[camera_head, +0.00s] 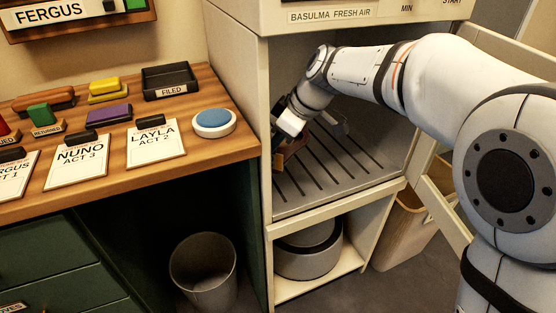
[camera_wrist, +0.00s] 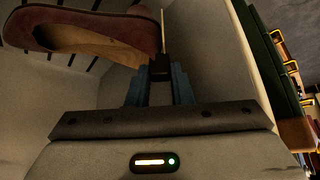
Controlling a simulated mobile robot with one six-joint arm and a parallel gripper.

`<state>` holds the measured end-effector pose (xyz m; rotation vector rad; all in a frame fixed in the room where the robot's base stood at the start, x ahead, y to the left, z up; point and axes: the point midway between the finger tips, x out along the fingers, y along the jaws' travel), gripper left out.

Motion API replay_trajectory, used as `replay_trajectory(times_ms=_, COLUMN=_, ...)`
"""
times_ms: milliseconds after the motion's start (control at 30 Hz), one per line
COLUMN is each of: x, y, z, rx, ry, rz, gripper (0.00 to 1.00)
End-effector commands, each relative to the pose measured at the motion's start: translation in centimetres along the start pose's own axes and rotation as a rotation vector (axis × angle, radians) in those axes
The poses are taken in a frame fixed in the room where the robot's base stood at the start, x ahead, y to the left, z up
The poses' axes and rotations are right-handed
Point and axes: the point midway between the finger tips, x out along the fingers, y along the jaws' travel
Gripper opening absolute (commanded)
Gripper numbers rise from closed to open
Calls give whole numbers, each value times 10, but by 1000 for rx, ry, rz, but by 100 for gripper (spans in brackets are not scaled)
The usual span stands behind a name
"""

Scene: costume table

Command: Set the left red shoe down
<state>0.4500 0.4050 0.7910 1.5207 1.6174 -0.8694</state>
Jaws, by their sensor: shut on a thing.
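The red shoe (camera_wrist: 80,32) is a dull brownish-red with a tan inside, and fills the upper left of the wrist view. My gripper (camera_wrist: 160,68) is shut on its edge, with the fingertips at the shoe's right end. In the head view the shoe (camera_head: 283,158) shows only in part, below my gripper (camera_head: 300,136), inside the open cabinet near its left wall. The cabinet's slotted floor (camera_head: 345,180) lies under it; I cannot tell whether the shoe touches it. My wrist hides part of the shoe.
The cabinet's door (camera_head: 440,205) stands open at the right. The slotted floor's right side is bare. A wooden desk (camera_head: 195,165) with cards and colored blocks stands left. A bin (camera_head: 203,272) stands on the floor, and a round grey pot (camera_head: 308,252) sits on the lower shelf.

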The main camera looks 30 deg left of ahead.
Motion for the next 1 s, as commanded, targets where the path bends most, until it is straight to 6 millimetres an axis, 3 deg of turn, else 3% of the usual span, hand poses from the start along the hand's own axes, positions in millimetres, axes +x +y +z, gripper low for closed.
replay_trajectory(times_ms=167, x=10, y=0, z=5, rx=-3, ry=3, rz=3, gripper=0)
replay_trajectory(times_ms=433, x=48, y=0, z=26, rx=-4, ry=2, rz=3, gripper=0)
replay_trajectory(times_ms=867, x=52, y=1, z=26, rx=-4, ry=3, rz=2, gripper=0)
replay_trajectory(times_ms=900, x=51, y=1, z=25, rx=-4, ry=2, rz=1, gripper=22)
replay_trajectory(times_ms=1000, x=51, y=1, z=25, rx=-4, ry=2, rz=1, gripper=30)
